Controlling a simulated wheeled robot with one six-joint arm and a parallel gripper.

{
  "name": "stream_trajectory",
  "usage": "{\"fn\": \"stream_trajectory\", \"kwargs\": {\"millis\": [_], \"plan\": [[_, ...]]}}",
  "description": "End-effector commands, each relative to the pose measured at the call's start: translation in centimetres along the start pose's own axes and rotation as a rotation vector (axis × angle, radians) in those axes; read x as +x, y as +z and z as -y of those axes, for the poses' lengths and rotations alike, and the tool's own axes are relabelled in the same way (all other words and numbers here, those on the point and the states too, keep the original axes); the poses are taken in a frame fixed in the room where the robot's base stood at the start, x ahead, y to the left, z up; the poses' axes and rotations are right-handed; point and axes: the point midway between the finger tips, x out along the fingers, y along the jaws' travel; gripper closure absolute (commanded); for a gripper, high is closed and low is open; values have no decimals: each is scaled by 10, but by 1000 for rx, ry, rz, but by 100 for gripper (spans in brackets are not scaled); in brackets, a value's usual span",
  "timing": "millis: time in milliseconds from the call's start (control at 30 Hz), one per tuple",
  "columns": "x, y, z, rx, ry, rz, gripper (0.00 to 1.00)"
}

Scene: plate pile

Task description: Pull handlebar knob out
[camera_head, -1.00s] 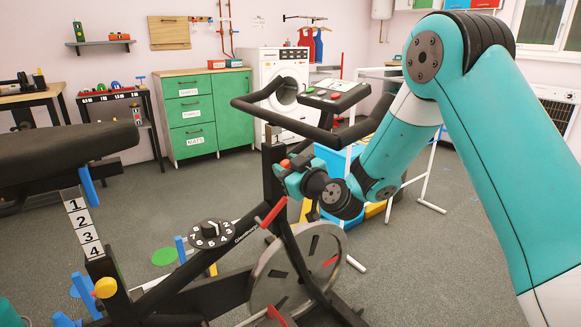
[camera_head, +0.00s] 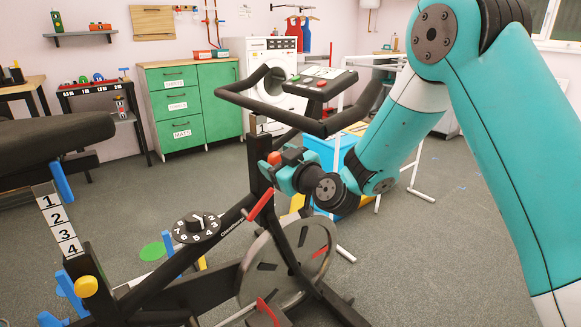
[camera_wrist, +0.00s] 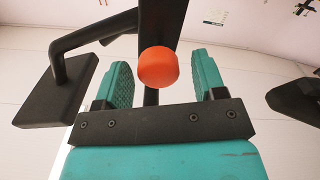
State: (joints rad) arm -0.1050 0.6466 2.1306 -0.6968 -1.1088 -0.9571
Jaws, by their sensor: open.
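The exercise bike's black handlebar (camera_head: 290,118) stands in the middle of the head view, on an upright post. A round orange-red knob (camera_head: 274,158) sits on that post below the handlebar. In the wrist view the knob (camera_wrist: 158,67) lies between my two teal finger pads, with a visible gap to each side. My gripper (camera_wrist: 163,85) is open around the knob and not closed on it. In the head view my gripper (camera_head: 284,168) is at the post, its fingers partly hidden by my wrist.
A yellow knob (camera_head: 86,286) is on the seat post beside a numbered strip (camera_head: 58,220). A numbered black dial (camera_head: 196,227) sits on the frame. A flywheel (camera_head: 290,262) is below my wrist. A white rack (camera_head: 418,160) stands behind my arm.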

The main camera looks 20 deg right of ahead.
Motion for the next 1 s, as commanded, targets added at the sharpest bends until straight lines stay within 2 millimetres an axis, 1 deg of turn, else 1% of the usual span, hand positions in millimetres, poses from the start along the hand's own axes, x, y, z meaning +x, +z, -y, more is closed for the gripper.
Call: {"fn": "stream_trajectory", "kwargs": {"millis": [67, 167, 333, 567, 667, 1000], "plan": [[-7, 3, 0, 1, 2, 1, 36], [-23, 6, 0, 1, 4, 1, 36], [-63, 9, 1, 0, 6, 0, 36], [-120, 8, 1, -1, 7, -1, 36], [-124, 4, 3, -10, -6, -14, 36], [-155, 5, 1, -5, 4, -7, 36]]}}
